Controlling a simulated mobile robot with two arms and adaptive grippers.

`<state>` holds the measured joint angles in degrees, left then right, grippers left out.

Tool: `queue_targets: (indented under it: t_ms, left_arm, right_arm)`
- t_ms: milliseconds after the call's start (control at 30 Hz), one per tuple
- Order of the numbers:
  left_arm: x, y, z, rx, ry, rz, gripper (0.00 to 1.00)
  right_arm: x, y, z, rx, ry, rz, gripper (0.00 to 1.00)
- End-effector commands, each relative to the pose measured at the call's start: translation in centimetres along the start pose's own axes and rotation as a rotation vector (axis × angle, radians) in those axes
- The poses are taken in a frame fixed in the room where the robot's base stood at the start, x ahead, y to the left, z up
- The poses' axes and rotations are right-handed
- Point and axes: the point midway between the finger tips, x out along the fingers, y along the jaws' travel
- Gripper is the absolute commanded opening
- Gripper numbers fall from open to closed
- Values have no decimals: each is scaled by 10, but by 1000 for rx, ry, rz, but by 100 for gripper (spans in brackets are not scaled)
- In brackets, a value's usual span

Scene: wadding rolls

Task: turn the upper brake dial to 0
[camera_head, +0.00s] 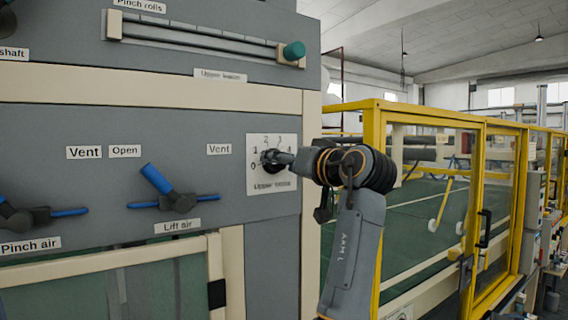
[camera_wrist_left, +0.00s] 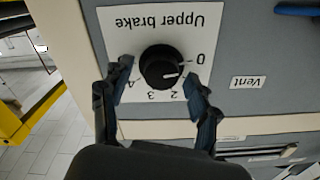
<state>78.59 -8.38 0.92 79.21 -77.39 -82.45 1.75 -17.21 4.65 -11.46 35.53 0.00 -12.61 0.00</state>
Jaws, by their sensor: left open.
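The upper brake dial (camera_wrist_left: 161,66) is a round black knob on a white plate (camera_wrist_left: 125,30) lettered "Upper brake", upside down in the left wrist view. Its white mark points to the lower right there, below the 0, roughly towards where the 1 sits; the 1 is hard to see near a fingertip. My left gripper (camera_wrist_left: 158,84) is open, its fingers on either side of the dial with gaps visible. In the head view my left gripper (camera_head: 278,157) reaches the plate (camera_head: 285,140) from the right and hides most of the dial. My right gripper is not in view.
On the grey panel left of the plate are the blue Lift air handle (camera_head: 157,179) and the Pinch air handle (camera_head: 68,212). A rail with a green knob (camera_head: 294,51) runs above. A yellow-framed glass guard (camera_head: 378,180) stands to the right.

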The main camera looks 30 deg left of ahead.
Motion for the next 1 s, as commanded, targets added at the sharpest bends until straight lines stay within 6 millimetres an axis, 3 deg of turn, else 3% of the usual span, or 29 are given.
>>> queue_targets:
  t_ms: [233, 500, 700, 1000]
  left_arm:
    - [-18, 1, -1, -1, 3, 2, 61]
    - [-76, 1, 0, 0, 2, 3, 61]
    - [-108, 1, 0, 1, 1, 2, 61]
    - [-120, 1, 0, 1, -1, 0, 61]
  right_arm:
    - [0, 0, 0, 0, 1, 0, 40]
    - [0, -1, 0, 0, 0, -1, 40]
    - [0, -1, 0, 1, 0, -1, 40]
    - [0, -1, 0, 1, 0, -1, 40]
